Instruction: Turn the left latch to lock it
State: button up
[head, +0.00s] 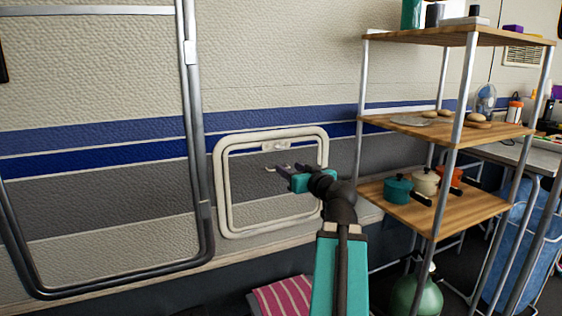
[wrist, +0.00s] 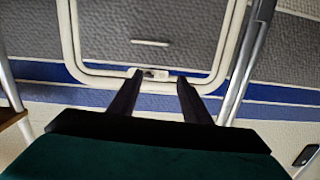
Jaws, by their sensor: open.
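A white-framed hatch (head: 222,190) is set in the trailer wall in the head view. A small pale latch plate (head: 276,146) sits at the middle of its top edge. I cannot tell its parts apart or how it is turned. My gripper (head: 290,169) is open and empty in front of the upper hatch, a little below the plate in the picture. In the wrist view the hatch frame (wrist: 72,40) appears upside down. The latch plate (wrist: 152,75) shows between the tips of my open gripper (wrist: 160,77). Contact cannot be seen.
A pale bar (wrist: 150,42) is on the hatch panel. A metal-framed door (head: 197,130) is to the left. A wooden shelf rack (head: 445,211) with pots stands close on the right. A striped cloth (head: 283,297) and a green bottle (head: 417,292) are below.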

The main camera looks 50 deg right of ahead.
jog(key=shift+h, duration=0.5)
jog(key=s+r, duration=0.1)
jog(key=s+d+r, duration=0.1)
jog(key=r, duration=0.1)
jog(key=shift+s+b, duration=0.3)
jog(key=shift+b, duration=0.1)
jog(key=shift+w+d+r+p, duration=0.2)
jog(key=shift+w+p, duration=0.15)
jog(key=shift+p, duration=0.65)
jog(key=shift+w, duration=0.1)
jog(key=p, duration=0.2)
jog(key=w+p, duration=0.1)
jog(key=shift+w+d+f+p, duration=0.1)
jog(key=shift+w+d+p, duration=0.05)
jog(key=shift+d+p, duration=0.2)
jog(key=shift+w+p, duration=0.2)
jog(key=shift+p, duration=0.45)
jog(key=p, duration=0.1)
send_near(276, 145)
jog(key=x, duration=0.6)
jog(key=shift+d+f+b, duration=0.3)
jog(key=shift+b, duration=0.15)
